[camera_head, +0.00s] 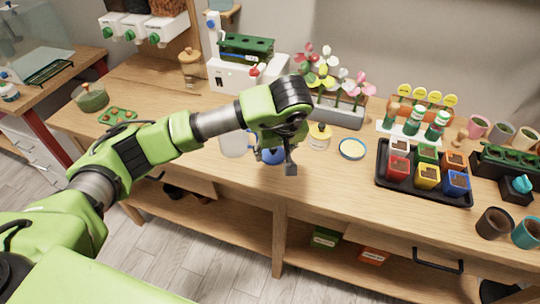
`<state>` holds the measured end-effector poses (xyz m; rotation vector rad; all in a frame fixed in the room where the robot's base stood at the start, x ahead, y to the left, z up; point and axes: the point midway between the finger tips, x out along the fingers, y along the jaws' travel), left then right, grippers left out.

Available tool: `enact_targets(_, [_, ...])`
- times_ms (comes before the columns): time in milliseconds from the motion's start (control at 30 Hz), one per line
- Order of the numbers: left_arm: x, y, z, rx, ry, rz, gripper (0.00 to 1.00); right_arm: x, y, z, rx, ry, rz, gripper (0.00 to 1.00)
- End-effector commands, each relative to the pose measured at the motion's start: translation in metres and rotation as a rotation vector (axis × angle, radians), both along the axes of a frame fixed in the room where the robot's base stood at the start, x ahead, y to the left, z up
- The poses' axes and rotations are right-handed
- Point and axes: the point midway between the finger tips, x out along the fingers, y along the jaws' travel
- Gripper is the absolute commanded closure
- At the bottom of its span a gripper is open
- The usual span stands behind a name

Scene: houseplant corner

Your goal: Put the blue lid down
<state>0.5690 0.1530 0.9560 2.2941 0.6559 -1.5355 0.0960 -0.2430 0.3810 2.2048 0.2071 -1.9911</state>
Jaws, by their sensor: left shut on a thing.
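My left arm comes in from the left, and its gripper (285,163) points down over the front part of the wooden table. It is shut on the blue lid (271,156), which shows only in part behind and beside the fingers. I cannot tell whether the lid touches the table. A pale, see-through container (234,144) is just left of the lid, partly covered by my arm. My right gripper is not in view.
A black tray (425,194) with several coloured pots is farther right. A grey flower planter (338,114) stands behind. The wooden tabletop (335,180) is clear in front of the dish.

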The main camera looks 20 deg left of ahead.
Motion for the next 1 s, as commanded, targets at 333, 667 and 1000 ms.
enact_targets(333, [0.019, 0.018, -0.03, 0.0, 0.0, 0.003, 0.66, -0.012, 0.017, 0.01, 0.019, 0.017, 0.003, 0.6])
enact_targets(667, [0.019, 0.016, -0.06, -0.001, -0.002, -0.001, 0.66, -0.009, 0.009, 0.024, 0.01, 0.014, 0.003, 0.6])
enact_targets(1000, [0.02, 0.017, -0.063, -0.001, -0.004, 0.0, 0.45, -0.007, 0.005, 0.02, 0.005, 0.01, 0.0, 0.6])
